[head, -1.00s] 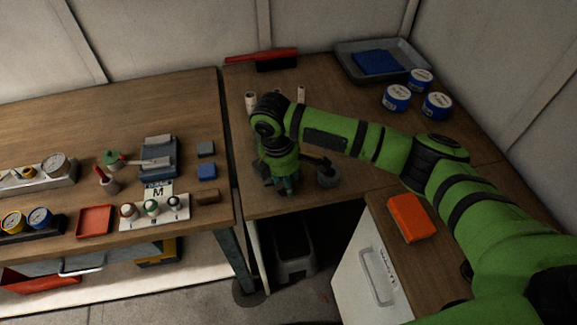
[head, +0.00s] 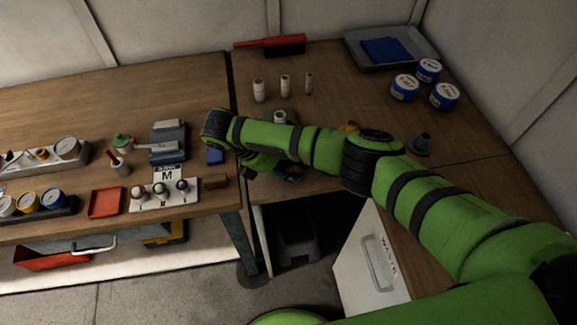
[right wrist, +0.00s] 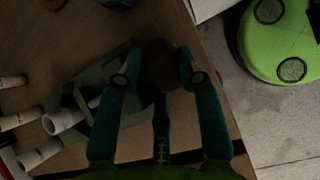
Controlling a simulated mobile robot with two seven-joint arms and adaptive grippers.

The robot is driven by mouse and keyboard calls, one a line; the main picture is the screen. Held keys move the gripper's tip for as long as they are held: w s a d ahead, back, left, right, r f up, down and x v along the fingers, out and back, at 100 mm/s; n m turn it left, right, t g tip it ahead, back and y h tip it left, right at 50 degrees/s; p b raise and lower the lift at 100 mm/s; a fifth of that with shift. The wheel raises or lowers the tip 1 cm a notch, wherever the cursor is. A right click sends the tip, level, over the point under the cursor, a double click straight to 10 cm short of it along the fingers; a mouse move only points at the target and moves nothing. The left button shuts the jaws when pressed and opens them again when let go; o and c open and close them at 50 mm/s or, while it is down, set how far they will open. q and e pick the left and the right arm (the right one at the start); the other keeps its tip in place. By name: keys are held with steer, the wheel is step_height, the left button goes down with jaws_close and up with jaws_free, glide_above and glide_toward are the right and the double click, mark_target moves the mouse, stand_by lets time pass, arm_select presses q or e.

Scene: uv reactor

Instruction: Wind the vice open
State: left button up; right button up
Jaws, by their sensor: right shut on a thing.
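The vice is mostly hidden behind my right arm in the head view. The right wrist view shows its grey-green body (right wrist: 93,82), with a pale tube (right wrist: 65,118) at it; I cannot tell if the jaws grip the tube. How wide the vice jaws stand cannot be told. My left gripper is not in view.
Three pale tubes (head: 285,85) stand behind the arm. Several blue-and-white tubs (head: 404,88), a grey funnel-like piece (head: 420,143) and a grey tray (head: 375,43) are on the right. The left bench holds a red tray (head: 107,202) and a white sample holder (head: 160,195).

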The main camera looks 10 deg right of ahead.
steer(key=shift+f, duration=0.1)
steer(key=o, duration=0.9)
steer(key=v, duration=1.2)
